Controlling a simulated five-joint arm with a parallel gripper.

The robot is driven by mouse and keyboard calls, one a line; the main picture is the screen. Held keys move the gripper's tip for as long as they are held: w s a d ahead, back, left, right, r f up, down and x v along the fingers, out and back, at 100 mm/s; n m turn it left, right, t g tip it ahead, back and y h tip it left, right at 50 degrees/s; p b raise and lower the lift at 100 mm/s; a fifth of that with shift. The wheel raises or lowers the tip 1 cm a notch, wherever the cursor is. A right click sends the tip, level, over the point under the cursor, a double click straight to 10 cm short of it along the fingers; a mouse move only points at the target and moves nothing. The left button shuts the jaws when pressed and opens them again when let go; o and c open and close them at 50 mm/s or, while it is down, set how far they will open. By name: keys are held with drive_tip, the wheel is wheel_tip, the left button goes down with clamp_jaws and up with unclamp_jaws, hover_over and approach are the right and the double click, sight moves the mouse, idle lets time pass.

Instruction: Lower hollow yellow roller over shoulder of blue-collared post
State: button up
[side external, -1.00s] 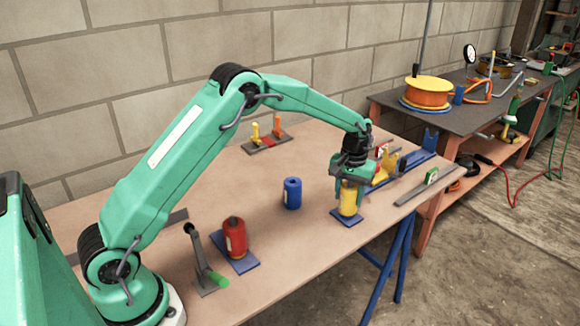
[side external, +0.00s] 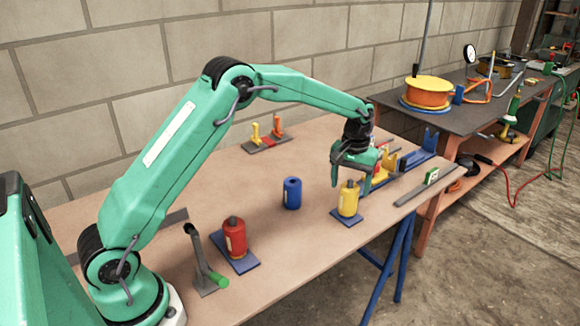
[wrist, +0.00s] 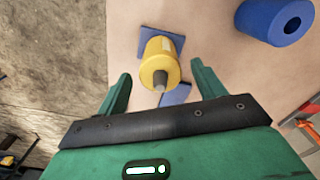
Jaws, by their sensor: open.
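The yellow roller (side external: 348,199) stands upright on a blue base plate (side external: 346,218) near the table's right front edge. A short dark post end sticks up through its top; any blue collar is hidden. The roller (wrist: 160,58) and that post end show between my fingers in the wrist view. My gripper (side external: 350,183) is open and empty, above and slightly behind the roller, apart from it in the side view. Its fingers (wrist: 161,74) are spread to either side of the roller in the wrist view.
A hollow blue roller (side external: 292,193) stands left of the yellow one. A red roller (side external: 234,237) stands on another blue plate. A green-handled lever (side external: 206,268) is at front left. Blue and yellow supports (side external: 412,158) and a steel bar (side external: 428,186) lie to the right.

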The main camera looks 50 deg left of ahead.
drive_tip(key=shift+r, duration=2.05)
drive_tip(key=shift+s+r, duration=0.3)
drive_tip(key=shift+r, duration=0.15)
drive_tip(key=s+r+m+t, duration=0.2)
drive_tip(key=s+r+t, duration=0.1)
drive_tip(key=s+r, duration=1)
drive_tip(key=s+f+m+t, duration=0.2)
drive_tip(key=s+m, duration=0.1)
drive_tip(key=s, duration=1.8)
drive_tip(key=shift+f+t, duration=0.15)
drive_tip(key=shift+t, duration=0.15)
